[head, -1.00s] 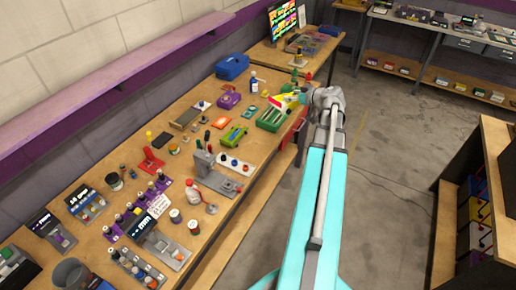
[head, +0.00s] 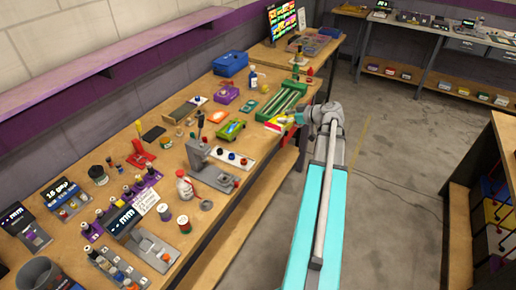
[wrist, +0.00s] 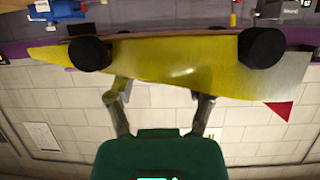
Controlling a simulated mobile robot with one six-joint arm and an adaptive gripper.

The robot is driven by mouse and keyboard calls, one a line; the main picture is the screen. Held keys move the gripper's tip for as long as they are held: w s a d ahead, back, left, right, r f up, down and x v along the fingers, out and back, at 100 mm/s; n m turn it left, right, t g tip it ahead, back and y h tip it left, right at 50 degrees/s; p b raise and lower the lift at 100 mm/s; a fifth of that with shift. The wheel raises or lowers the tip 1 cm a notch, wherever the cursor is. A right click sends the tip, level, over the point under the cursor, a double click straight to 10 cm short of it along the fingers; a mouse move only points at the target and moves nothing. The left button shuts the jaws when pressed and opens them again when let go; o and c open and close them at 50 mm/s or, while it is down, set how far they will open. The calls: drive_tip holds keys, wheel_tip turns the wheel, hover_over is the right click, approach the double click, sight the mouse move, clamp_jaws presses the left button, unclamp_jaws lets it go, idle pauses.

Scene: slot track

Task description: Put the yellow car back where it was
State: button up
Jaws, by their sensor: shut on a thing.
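The yellow car (wrist: 175,65) fills the upper part of the wrist view, with black wheels and a small red fin at its right end. My gripper (wrist: 160,98) is shut on its body, one finger at each side of the middle. In the head view the car (head: 277,124) is small beside my gripper (head: 299,118), at the table's front edge. The green slot track (head: 268,106) lies on the table just behind and left of the car. The car appears apart from the track, but its height is hard to judge. Its far side is hidden.
The long wooden table (head: 245,168) holds many tools and parts. A blue bin (head: 230,63) stands behind the track.

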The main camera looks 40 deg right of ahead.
drive_tip(key=shift+a+f+b, duration=0.25)
drive_tip(key=shift+f+b, duration=0.4)
drive_tip(key=shift+f, duration=0.4)
drive_tip(key=w+f+b, duration=0.3)
drive_tip(key=w, duration=0.1)
drive_tip(key=w+f+b, duration=0.3)
drive_tip(key=w, duration=0.1)
drive_tip(key=w+a+f+b, duration=0.1)
drive_tip(key=w+f+b, duration=0.2)
drive_tip(key=w, duration=0.2)
drive_tip(key=shift+w+a+f+b, duration=0.1)
drive_tip(key=shift+w+f+b, duration=0.45)
drive_tip(key=shift+f+b, duration=0.2)
drive_tip(key=shift+s+f+b, duration=0.1)
drive_tip(key=shift+f+b, duration=1.15)
drive_tip(key=shift+f, duration=0.05)
drive_tip(key=shift+f, duration=0.15)
